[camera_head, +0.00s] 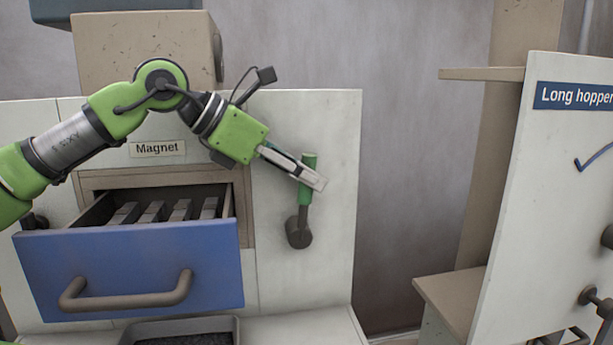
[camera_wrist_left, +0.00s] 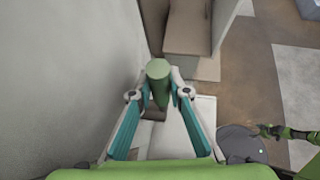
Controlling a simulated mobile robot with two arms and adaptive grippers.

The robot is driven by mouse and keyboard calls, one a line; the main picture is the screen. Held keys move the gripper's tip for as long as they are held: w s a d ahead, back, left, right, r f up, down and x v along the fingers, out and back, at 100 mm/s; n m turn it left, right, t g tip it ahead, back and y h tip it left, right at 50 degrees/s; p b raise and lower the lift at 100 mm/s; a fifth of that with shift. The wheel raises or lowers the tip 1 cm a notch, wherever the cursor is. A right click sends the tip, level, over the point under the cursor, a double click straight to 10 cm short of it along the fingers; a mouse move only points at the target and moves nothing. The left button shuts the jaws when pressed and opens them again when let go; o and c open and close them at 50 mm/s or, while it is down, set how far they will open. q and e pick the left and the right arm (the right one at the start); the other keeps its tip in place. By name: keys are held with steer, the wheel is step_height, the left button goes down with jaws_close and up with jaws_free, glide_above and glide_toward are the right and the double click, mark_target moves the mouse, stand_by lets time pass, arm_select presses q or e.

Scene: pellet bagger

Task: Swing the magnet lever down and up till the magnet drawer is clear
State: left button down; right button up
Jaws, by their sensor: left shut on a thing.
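The magnet lever (camera_head: 307,188) has a green handle and a dark pivot on the white panel, right of the drawer. It points up in the head view. My left gripper (camera_head: 312,179) is shut on the green handle. In the left wrist view the round green handle end (camera_wrist_left: 158,69) sits between the two fingers of the left gripper (camera_wrist_left: 160,92). The magnet drawer (camera_head: 130,268) has a blue front with a grey bar handle and is pulled out under the "Magnet" label. Grey magnet bars (camera_head: 152,212) lie inside it; I cannot tell whether pellets or metal cling to them.
A dark tray (camera_head: 185,331) with dark grains stands below the drawer. A white "Long hopper" panel (camera_head: 555,200) with knobs stands at the right, and a beige post and ledge (camera_head: 470,300) stand beside it. The wall between the panels is bare.

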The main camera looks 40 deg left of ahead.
arm_select(q)
steer(key=c, duration=1.9)
jaws_free()
steer(key=shift+a, duration=0.1)
steer(key=v, duration=1.2)
